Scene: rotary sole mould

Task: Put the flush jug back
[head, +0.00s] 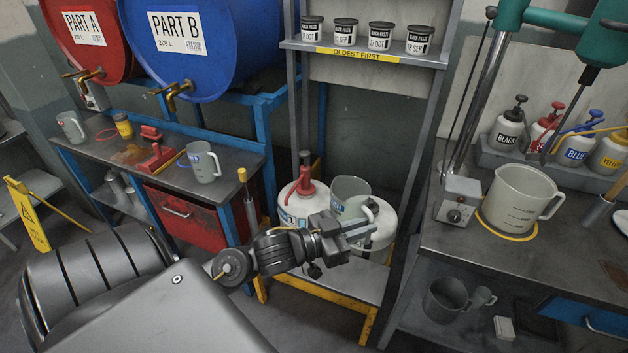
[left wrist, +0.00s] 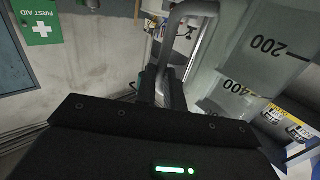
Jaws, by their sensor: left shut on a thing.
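A grey translucent jug (head: 349,191) is in front of the rack's lower part in the head view. My left gripper (head: 362,228) is shut on its handle. In the left wrist view the jug (left wrist: 265,50) fills the upper right, with 200 and 400 marks on its wall. Its handle passes between the dark fingers of my left gripper (left wrist: 161,88). The jug looks roughly upright in the head view. It overlaps the white drums behind it, and I cannot tell whether it touches them. My right gripper is not in view.
A white drum with a red top (head: 297,207) and another white drum (head: 381,232) stand on a low yellow-framed stand (head: 335,283). Another jug (head: 202,162) is on the left bench. A large jug (head: 518,198) stands on the right bench (head: 470,251).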

